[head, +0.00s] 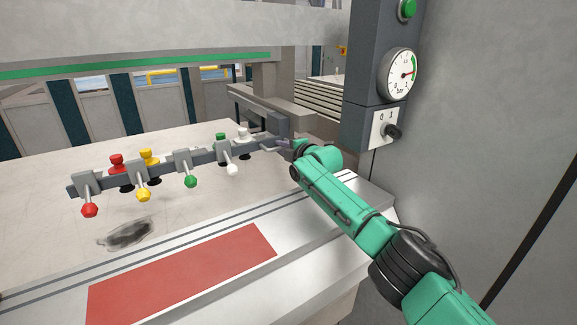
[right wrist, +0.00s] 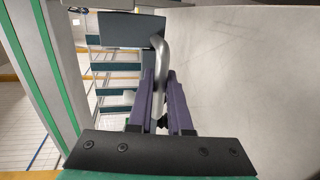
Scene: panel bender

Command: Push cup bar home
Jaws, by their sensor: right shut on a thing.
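The cup bar (head: 207,157) is a long dark grey bar above the pale table, running from front left to the far right. Along it are grey blocks with red, yellow, green and white knobs and levers, and black cups beneath. A light grey bent handle (head: 270,149) sits at the bar's right end; it also shows in the right wrist view (right wrist: 163,45). My right gripper (head: 283,143) is at this handle, its purple fingers (right wrist: 161,88) shut on either side of the handle tube. My left gripper is out of view.
A grey column with a pressure gauge (head: 398,74) and a 0/1 switch (head: 388,129) stands right of the bar. A red mat (head: 185,277) lies on the front ledge. A dark smudged patch (head: 128,234) is on the table (head: 60,245). A machine beam crosses above.

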